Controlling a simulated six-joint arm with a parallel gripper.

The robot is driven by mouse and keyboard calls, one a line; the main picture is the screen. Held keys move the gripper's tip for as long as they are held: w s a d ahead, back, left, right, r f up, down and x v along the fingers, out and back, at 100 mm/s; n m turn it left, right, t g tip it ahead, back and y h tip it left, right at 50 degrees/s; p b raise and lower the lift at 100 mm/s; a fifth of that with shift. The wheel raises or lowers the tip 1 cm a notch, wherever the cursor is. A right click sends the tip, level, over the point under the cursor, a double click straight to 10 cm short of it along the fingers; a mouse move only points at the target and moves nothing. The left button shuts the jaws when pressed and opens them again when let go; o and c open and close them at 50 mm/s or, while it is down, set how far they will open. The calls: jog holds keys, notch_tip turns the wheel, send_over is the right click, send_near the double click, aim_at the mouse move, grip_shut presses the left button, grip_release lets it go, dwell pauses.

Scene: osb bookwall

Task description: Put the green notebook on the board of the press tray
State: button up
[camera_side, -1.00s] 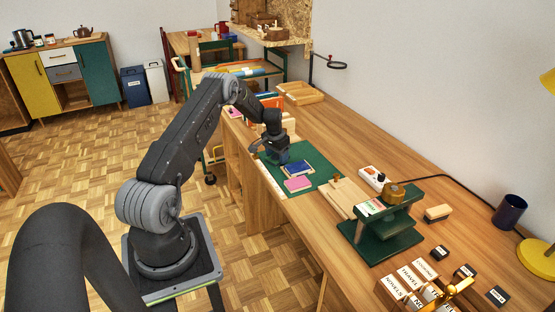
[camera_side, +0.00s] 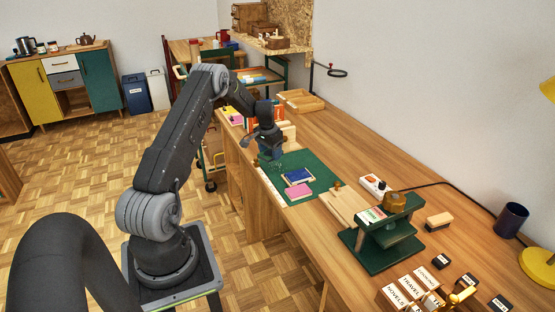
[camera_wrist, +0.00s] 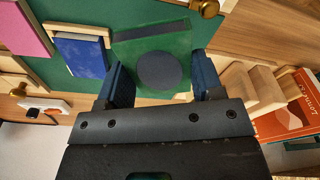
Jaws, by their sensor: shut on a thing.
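My gripper (camera_wrist: 160,80) is shut on the green notebook (camera_wrist: 150,40), which sits between the two blue fingers in the wrist view and has a dark round patch on its face. In the side view my gripper (camera_side: 271,160) is above the far left part of the green mat (camera_side: 318,174); the notebook is mostly hidden there. A pale wooden board (camera_side: 347,207) with a small knob lies beyond the mat's right end, beside the dark green press (camera_side: 372,256). I take it for the press tray's board.
A blue notebook (camera_side: 298,176) and a pink notebook (camera_side: 299,192) lie on the mat. Wooden blocks and an orange book (camera_wrist: 290,110) stand near my gripper.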

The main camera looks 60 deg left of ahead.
jog(key=s+a+r, duration=0.3)
jog(key=s+r, duration=0.2)
jog(key=s, duration=0.3)
jog(key=m, duration=0.5)
send_over(354, 207)
jog(key=shift+h, duration=0.3)
jog(key=f, duration=0.2)
jog(key=s+f, duration=0.1)
jog(key=f, duration=0.1)
jog(key=shift+a, duration=0.2)
jog(key=shift+w+d+f, duration=0.25)
jog(key=shift+f, duration=1.85)
